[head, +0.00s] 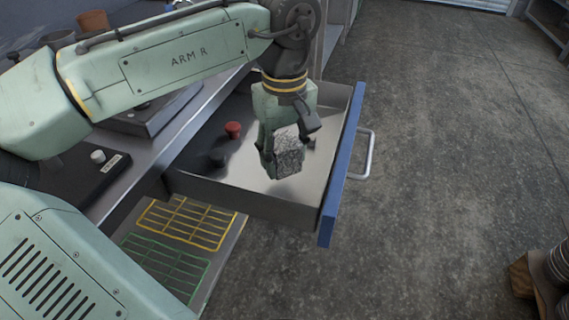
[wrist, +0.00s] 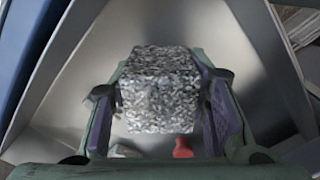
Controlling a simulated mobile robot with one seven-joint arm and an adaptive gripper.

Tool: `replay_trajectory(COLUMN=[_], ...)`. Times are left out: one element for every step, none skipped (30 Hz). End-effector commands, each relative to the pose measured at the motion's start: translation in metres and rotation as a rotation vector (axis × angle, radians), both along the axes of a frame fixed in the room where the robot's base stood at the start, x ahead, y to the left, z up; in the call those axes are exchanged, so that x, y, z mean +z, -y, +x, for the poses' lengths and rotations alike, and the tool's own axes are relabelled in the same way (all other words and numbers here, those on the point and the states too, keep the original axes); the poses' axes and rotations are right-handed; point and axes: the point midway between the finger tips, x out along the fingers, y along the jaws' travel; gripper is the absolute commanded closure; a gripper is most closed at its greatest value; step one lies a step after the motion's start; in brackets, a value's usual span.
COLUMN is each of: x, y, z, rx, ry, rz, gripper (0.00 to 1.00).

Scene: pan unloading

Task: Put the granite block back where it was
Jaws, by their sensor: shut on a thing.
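The granite block (head: 289,152) is a speckled grey cuboid. My gripper (head: 283,155) is shut on it, with a finger on each side. In the head view the block is over or inside the open drawer (head: 262,206); I cannot tell whether it touches the drawer floor. In the wrist view the block (wrist: 160,88) sits between the purple-lined fingers of my gripper (wrist: 165,100), and its underside is hidden.
The metal drawer has a blue front (head: 341,165) and a bar handle (head: 365,153). Inside are a red object (head: 233,129) and a dark object (head: 217,158). Yellow (head: 185,222) and green (head: 165,262) racks lie below. Open floor (head: 450,150) is at right.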

Motion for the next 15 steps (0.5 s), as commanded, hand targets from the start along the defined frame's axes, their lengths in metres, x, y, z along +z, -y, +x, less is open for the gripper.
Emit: replay_trajectory(x=[-0.007,-0.011,-0.017,-0.021,-0.025,-0.028,-0.029,-0.029,-0.029,-0.029,-0.029,-0.029,-0.029,-0.029,-0.03], y=[0.0,0.0,0.0,0.0,0.0,0.0,0.0,0.0,0.0,0.0,0.0,0.0,0.0,0.0,0.0], z=[-0.001,-0.001,0.0,0.0,0.0,0.0,0.0,0.0,0.0,0.0,0.0,0.0,0.0,0.0,0.0], rx=[-0.001,-0.001,0.0,0.0,0.0,-0.001,-0.001,-0.001,-0.001,-0.001,-0.001,-0.001,-0.001,-0.001,-0.001], ry=[-0.001,-0.002,0.0,-0.001,-0.001,0.001,0.001,0.001,0.001,0.001,0.001,0.001,0.001,0.001,0.0], rz=[0.0,0.001,0.001,0.002,0.002,0.0,0.0,0.0,0.0,0.0,0.0,0.0,0.0,0.0,-0.001], gripper=[1.0,1.0,1.0,1.0,1.0,1.0,1.0,1.0,1.0,1.0,1.0,1.0,1.0,1.0,1.0])
